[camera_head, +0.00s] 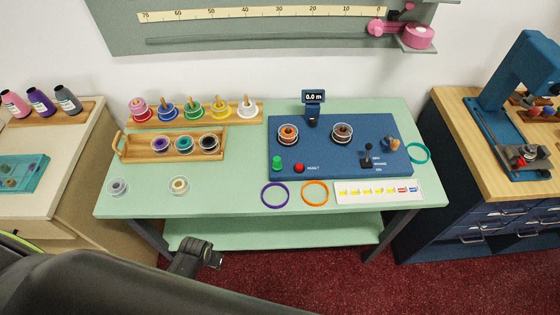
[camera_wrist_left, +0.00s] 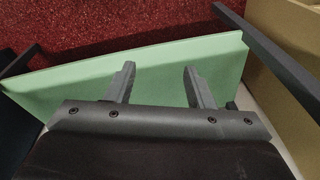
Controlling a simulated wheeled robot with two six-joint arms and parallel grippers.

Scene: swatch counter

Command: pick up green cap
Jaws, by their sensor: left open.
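A small green cap (camera_head: 277,163) stands upright at the front left corner of the blue control panel (camera_head: 350,165) on the green counter (camera_head: 225,200). My left gripper (camera_head: 216,260) is below and in front of the counter's front edge, left of the cap and well apart from it. In the left wrist view its two fingers (camera_wrist_left: 162,80) are spread with nothing between them. The cap is not in that view; a green surface (camera_wrist_left: 155,65) and red carpet are. My right gripper is not in view.
A red button (camera_head: 299,168) sits right beside the cap. Purple (camera_head: 275,195) and orange (camera_head: 315,193) rings lie in front of the panel. A wooden tray (camera_head: 130,153) with spools and a row of coloured spools are at the back left.

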